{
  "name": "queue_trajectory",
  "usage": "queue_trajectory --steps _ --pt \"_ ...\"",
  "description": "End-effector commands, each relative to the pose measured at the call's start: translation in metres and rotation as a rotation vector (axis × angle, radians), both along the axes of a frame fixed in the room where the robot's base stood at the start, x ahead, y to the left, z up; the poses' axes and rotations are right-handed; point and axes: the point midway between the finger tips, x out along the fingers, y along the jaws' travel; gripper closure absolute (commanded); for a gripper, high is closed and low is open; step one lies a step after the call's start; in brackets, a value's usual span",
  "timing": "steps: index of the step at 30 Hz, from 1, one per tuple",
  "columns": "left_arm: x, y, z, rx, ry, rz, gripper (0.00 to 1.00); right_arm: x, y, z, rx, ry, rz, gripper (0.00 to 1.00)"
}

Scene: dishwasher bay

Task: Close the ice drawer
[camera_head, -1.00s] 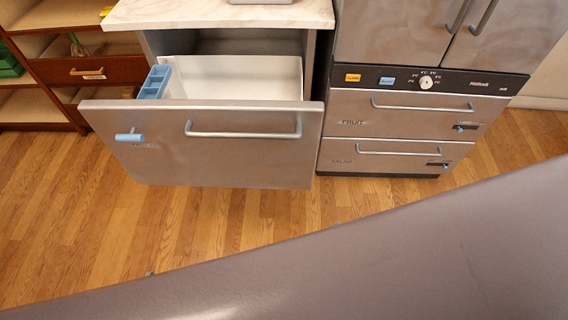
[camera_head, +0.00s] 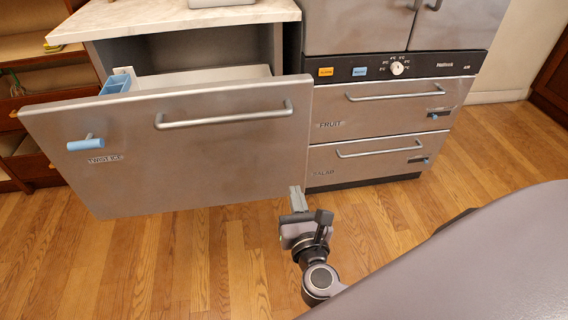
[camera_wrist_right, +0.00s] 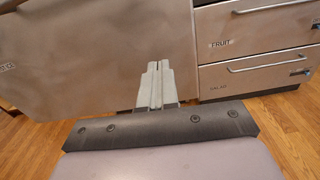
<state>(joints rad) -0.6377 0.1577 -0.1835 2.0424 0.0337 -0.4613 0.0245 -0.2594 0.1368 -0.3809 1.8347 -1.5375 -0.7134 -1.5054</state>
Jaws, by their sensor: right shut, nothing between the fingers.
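The ice drawer (camera_head: 190,150) stands pulled out below the marble counter, with a wide silver front, a bar handle and a blue knob at its left. My right gripper (camera_head: 297,190) is shut and empty at the front's lower right corner. In the right wrist view its fingertips (camera_wrist_right: 157,66) point at the drawer front (camera_wrist_right: 95,50); I cannot tell whether they touch it. My left gripper is not in view.
Right of the drawer stands a steel fridge unit with a shut fruit drawer (camera_head: 390,105) and a shut salad drawer (camera_head: 375,157). The marble counter (camera_head: 150,18) is above. Brown shelves (camera_head: 30,95) are at the left. Wooden floor (camera_head: 190,265) lies open in front.

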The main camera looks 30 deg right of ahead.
Motion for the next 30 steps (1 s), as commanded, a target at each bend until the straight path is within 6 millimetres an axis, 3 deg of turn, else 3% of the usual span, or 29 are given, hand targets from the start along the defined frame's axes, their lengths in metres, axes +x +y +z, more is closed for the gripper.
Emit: queue_trajectory --steps 8,21,30 --pt "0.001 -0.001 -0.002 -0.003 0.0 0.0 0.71 0.023 -0.006 0.004 -0.064 -0.011 -0.003 1.0" --pt "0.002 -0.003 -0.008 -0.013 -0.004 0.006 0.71 0.102 -0.032 0.003 -0.058 -0.01 -0.004 1.0" --pt "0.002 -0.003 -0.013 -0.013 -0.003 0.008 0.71 0.132 -0.042 0.003 -0.057 -0.009 -0.002 1.0"
